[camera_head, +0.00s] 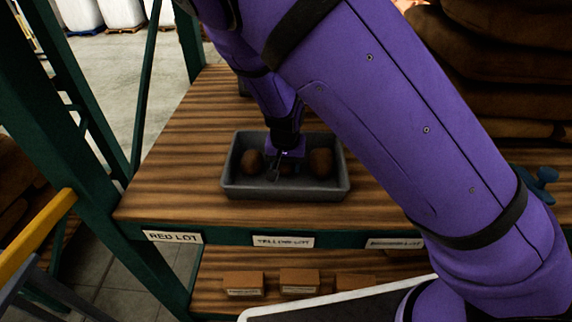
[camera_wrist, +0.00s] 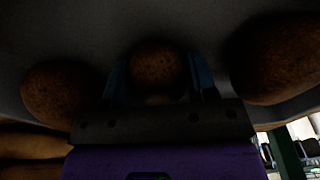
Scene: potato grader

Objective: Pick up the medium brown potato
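Three brown potatoes lie in a dark grey tray (camera_head: 232,187) on the wooden bench. In the head view one potato (camera_head: 252,162) is at the left and a larger one (camera_head: 321,161) at the right. A third potato (camera_wrist: 158,64) is between the two blue fingers of my gripper (camera_wrist: 159,78) in the wrist view. My gripper (camera_head: 284,170) points down inside the tray and partly hides this middle potato in the head view. The fingers stand apart, close to its sides; whether they touch it is too dark to tell. The left potato (camera_wrist: 62,93) and right potato (camera_wrist: 282,58) flank the gripper.
The tray walls surround the gripper closely. Lot labels such as the yellow lot sign (camera_head: 283,242) line the bench front, above a lower shelf with small brown blocks (camera_head: 300,281). A green post (camera_head: 85,160) stands left. Bare wood lies left of the tray.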

